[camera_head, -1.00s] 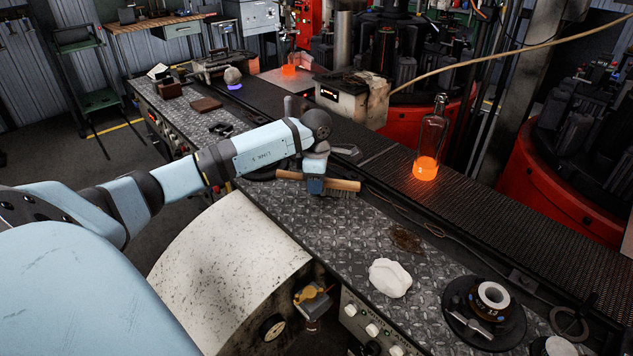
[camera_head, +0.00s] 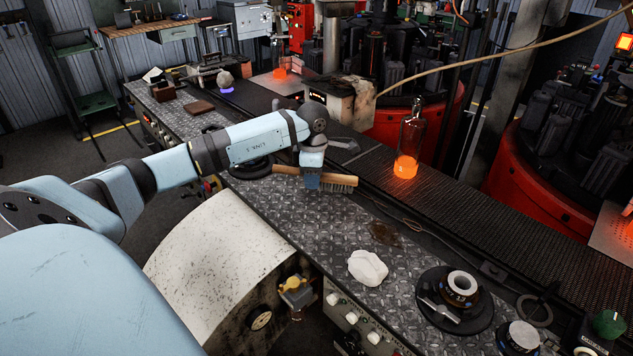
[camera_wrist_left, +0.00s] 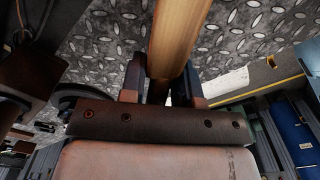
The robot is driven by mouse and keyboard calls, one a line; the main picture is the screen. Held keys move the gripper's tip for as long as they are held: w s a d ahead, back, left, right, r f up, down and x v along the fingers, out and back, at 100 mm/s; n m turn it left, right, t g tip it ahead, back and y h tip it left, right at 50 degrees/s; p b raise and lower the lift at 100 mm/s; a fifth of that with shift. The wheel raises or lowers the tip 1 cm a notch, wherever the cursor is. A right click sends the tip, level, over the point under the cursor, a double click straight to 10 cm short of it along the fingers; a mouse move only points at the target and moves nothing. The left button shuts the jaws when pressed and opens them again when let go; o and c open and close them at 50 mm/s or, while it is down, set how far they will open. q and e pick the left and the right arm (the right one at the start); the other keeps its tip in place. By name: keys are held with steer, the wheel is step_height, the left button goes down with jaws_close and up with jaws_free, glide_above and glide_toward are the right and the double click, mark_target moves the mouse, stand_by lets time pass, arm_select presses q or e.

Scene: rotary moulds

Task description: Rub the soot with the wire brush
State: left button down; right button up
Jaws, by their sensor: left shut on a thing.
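The wire brush (camera_head: 343,181) has a wooden handle and dark bristles along its underside at the right end. My left gripper (camera_head: 312,182) is shut on the handle and holds the brush nearly level over the patterned metal bench. Whether the bristles touch the bench I cannot tell. In the left wrist view the wooden handle (camera_wrist_left: 181,38) runs between the two fingers of the left gripper (camera_wrist_left: 163,90). The soot (camera_head: 385,233) is a dark brown patch on the bench, right of and nearer than the brush, apart from it. My right gripper is not in view.
A crumpled white cloth (camera_head: 367,268) lies in front of the soot. A round dark fixture with a white ring (camera_head: 462,284) stands farther right. A bottle with a glowing orange base (camera_head: 407,150) stands on the dark conveyor (camera_head: 470,195) behind. A thin cable runs along the bench's far edge.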

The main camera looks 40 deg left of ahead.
arm_select(q)
step_height(320, 180, up, 4)
steer(key=shift+f+p, duration=0.2)
steer(key=shift+p, duration=0.55)
steer(key=shift+d+r, duration=0.1)
steer(key=shift+r, duration=0.2)
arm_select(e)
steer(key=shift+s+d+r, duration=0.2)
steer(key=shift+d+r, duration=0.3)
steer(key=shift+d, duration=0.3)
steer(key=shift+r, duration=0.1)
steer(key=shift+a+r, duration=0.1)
